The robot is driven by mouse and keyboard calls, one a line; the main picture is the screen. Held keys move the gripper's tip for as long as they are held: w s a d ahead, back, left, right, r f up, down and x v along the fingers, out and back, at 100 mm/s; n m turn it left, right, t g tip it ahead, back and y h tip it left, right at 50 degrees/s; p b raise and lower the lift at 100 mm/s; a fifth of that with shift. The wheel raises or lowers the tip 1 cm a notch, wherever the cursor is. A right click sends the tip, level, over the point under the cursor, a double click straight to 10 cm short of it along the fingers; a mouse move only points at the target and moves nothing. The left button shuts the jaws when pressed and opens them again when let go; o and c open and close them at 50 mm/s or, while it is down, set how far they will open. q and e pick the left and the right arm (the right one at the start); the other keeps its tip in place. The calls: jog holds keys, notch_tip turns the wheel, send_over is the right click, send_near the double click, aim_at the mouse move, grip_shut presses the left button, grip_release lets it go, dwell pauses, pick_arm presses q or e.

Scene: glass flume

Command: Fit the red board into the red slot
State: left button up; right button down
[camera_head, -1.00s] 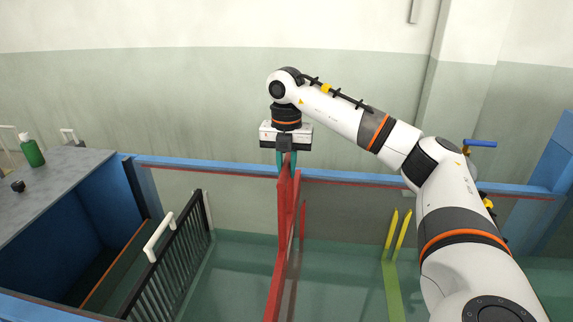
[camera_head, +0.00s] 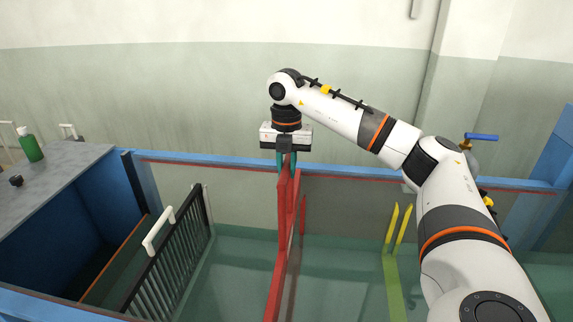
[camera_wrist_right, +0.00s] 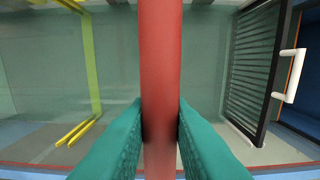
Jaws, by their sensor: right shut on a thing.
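My right gripper (camera_head: 286,161) is shut on the red board (camera_head: 275,285), gripping its top edge with teal fingers. The board hangs upright, seen nearly edge-on, at the middle of the flume. In the right wrist view the board (camera_wrist_right: 160,70) runs straight between the two fingers (camera_wrist_right: 160,125). A slim red upright of the red slot (camera_head: 303,214) shows just right of the board in the head view. The rest of the slot is hidden behind the board, and I cannot tell whether the board's lower edge is in it. My left gripper is not in view.
Yellow uprights (camera_head: 397,224) with a yellow-green floor strip stand to the right. A black barred gate (camera_head: 180,260) with a white handle stands to the left. A blue rail (camera_head: 215,167) crosses behind. A grey counter (camera_head: 60,180) holds a green bottle (camera_head: 30,147).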

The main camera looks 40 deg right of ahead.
jog(key=b, duration=0.2)
send_over(286, 228)
jog(key=shift+f, duration=2.05)
jog(key=shift+f, duration=0.1)
jog(key=shift+f+b, duration=1.7)
jog(key=shift+f, duration=1.5)
jog(key=shift+p, duration=0.3)
jog(key=shift+f, duration=0.1)
jog(key=shift+f+b, duration=1.9)
jog(key=shift+f, duration=1.35)
